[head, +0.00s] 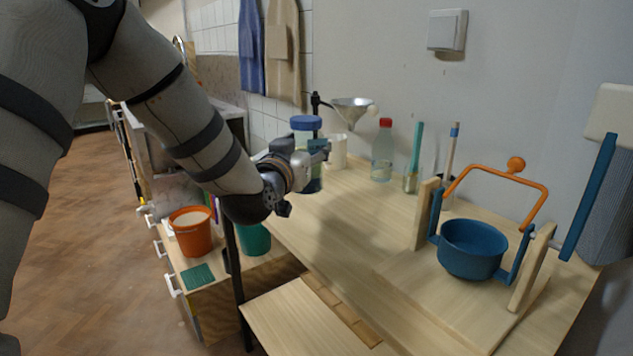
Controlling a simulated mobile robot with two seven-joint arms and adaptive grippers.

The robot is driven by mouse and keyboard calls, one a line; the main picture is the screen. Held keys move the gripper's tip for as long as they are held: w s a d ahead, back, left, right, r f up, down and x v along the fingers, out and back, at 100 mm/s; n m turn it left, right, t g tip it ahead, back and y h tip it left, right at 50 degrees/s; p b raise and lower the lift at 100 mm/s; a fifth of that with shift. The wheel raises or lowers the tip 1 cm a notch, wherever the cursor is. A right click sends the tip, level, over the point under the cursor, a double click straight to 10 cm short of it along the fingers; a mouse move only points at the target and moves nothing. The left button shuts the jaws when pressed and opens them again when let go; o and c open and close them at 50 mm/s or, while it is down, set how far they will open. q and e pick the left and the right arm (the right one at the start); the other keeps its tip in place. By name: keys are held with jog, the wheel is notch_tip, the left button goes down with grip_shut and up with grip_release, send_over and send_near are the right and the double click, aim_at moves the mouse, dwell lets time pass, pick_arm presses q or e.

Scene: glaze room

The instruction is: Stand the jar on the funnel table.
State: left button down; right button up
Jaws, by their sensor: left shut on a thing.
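A jar (307,130) with a blue lid and clear walls is upright at the far left end of the wooden funnel table (345,215). My left gripper (316,152) is shut on the jar's side, and its hand hides much of the jar's middle. The dark lower part of the jar shows below the fingers. I cannot tell whether its base touches the tabletop. A metal funnel (352,104) on a black stand is just behind and right of the jar. My right gripper is not in view.
A white cup (337,150), a red-capped bottle (382,152) and a teal-handled tool (414,160) stand along the wall. A blue pot (472,248) with an orange handle hangs between wooden posts at right. The table's middle is clear. An orange bucket (192,232) stands lower left.

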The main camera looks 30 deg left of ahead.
pick_arm(q)
jog(key=w+f, duration=0.2)
jog(key=f, duration=0.1)
jog(key=shift+w+a+f+b, duration=0.1)
jog(key=shift+w+a+b, duration=0.2)
jog(key=shift+a, duration=0.05)
jog(key=f, duration=0.3)
jog(key=shift+w+f+b, duration=0.3)
jog(key=shift+f+b, duration=0.1)
jog(key=shift+r, duration=0.15)
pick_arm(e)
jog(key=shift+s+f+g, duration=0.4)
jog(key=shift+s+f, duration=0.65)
pick_arm(q)
jog(key=c, duration=0.6)
grip_release()
jog(key=shift+f, duration=0.2)
